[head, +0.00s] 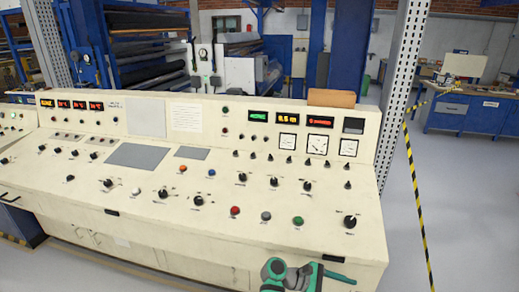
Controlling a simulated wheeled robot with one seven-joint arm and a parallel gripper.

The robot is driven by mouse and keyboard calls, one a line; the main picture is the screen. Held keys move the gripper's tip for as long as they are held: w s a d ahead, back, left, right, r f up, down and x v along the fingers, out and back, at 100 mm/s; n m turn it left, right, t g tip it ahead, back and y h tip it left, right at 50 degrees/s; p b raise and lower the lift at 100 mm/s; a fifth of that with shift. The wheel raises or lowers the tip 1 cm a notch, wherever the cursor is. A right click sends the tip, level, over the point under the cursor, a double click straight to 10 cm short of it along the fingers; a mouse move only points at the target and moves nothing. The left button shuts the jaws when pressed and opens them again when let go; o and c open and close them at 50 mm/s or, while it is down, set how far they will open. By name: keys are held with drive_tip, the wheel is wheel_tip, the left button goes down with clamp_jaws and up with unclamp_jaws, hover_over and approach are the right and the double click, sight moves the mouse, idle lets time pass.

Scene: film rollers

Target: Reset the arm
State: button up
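Part of my arm, with teal and dark grey parts, shows at the bottom edge in the head view, in front of the lower front of a cream control console (60,215). Its right end, which looks like my gripper (338,270), has short teal pieces pointing right. It is too small to tell whether it is open or shut. I see no object held in it. The rest of the arm is cut off by the frame's lower edge.
The console's sloped top carries many black knobs, a red button (235,211), a green button (298,221) and gauges. A perforated post (405,75) stands at its right end. Grey floor (465,220) is open at right, past yellow-black tape (418,190). A blue workbench (475,112) stands behind.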

drive_tip(key=s+a+f+t+y, duration=0.2)
drive_tip(key=s+f+t, duration=0.15)
drive_tip(key=f, duration=0.45)
drive_tip(key=s+a+f+t+y, duration=0.1)
drive_tip(key=s+a+f+t, duration=0.2)
drive_tip(key=f, duration=0.6)
drive_tip(key=s+a+f+t+y, duration=0.45)
drive_tip(key=s+a, duration=0.45)
drive_tip(key=s, duration=0.3)
drive_tip(key=s+a+r+m+t+y, duration=0.3)
drive_tip(key=s+a+r+m+y, duration=0.3)
drive_tip(key=s+a, duration=0.5)
drive_tip(key=s+a+r+m+t, duration=0.1)
drive_tip(key=s+r+m, duration=0.2)
drive_tip(key=r, duration=0.6)
drive_tip(key=s+a+r+m+t, duration=0.2)
drive_tip(key=s+r+m, duration=0.1)
drive_tip(key=s+r, duration=0.4)
wheel_tip(320, 180, up, 3)
drive_tip(key=shift+s+r+t+y, duration=0.15)
drive_tip(key=shift+s+t+y, duration=0.15)
drive_tip(key=shift+y, duration=0.15)
drive_tip(key=shift+w+a, duration=0.1)
drive_tip(key=shift+c, duration=0.2)
